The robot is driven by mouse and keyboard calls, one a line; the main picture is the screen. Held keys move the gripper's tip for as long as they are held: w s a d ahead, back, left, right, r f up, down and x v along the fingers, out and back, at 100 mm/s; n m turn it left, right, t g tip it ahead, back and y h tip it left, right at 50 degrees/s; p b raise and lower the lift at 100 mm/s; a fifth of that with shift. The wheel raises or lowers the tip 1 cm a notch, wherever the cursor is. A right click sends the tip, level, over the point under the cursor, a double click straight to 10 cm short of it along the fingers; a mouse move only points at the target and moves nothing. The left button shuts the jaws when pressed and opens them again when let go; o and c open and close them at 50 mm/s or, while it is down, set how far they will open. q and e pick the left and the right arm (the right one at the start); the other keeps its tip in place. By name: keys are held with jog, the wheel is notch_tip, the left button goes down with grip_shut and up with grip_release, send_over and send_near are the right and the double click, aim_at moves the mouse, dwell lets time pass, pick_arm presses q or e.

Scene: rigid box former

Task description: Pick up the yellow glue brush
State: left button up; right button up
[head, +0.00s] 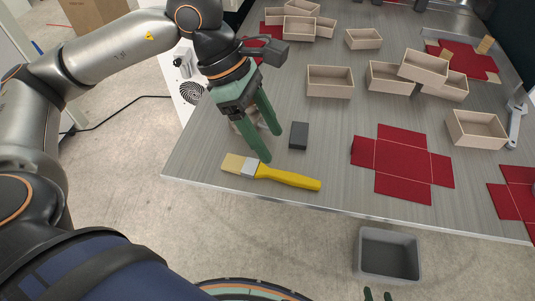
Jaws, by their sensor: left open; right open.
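The yellow glue brush (288,177) lies flat near the front left edge of the grey table (330,125). Its bristle end points left and its handle points right. My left gripper (272,146) is open, with its green fingers pointing down. One fingertip is close above the brush's ferrule; I cannot tell whether it touches. The other finger is further back, beyond the brush. My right gripper (377,294) shows only as dark fingertips at the bottom edge, in front of the table and well away from the brush.
A dark block (299,136) stands just behind the brush. A flat red cross-shaped sheet (403,163) lies to the right. Several open wooden boxes (330,82) stand further back. A grey bin (389,255) is below the front edge. Bare tabletop lies between brush and red sheet.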

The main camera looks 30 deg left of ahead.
pick_arm(q)
jog(key=a, duration=0.2)
jog(key=y, duration=0.1)
send_near(288, 176)
jog(key=x, duration=0.3)
jog(key=shift+s+a+p, duration=0.1)
jog(key=shift+a+p, duration=0.15)
jog(key=shift+p, duration=0.05)
jog(key=p+x, duration=0.1)
jog(key=x, duration=0.3)
jog(key=shift+d+f, duration=0.1)
jog(key=shift+d, duration=0.2)
jog(key=shift+d+f, duration=0.15)
jog(key=shift+f, duration=0.3)
grip_shut()
